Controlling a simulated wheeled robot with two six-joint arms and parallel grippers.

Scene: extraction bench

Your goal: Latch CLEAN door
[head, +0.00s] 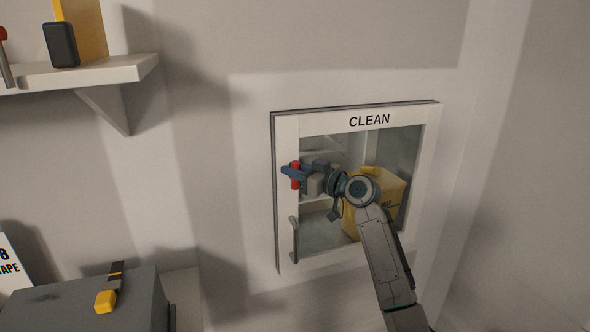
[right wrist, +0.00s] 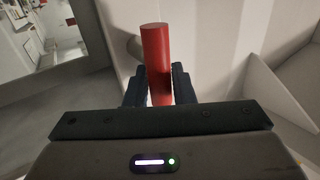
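The CLEAN door (head: 370,121) is a white-framed glass panel in the wall. It looks closed or nearly closed, with a thin dark line along its left and top edges; I cannot tell if it is fully flush. A red latch handle (head: 295,175) sits at its left edge and shows in the right wrist view as a red cylinder (right wrist: 157,62). My right gripper (head: 294,172) has its fingers on both sides of this handle, apparently touching it; the fingers cover part of it. My left gripper is not in view.
A grey vertical pull bar (head: 295,240) is on the door's left side below the latch. A yellow container (head: 362,220) shows behind the glass. A shelf (head: 100,72) juts out at upper left, and a grey case (head: 95,305) stands at lower left.

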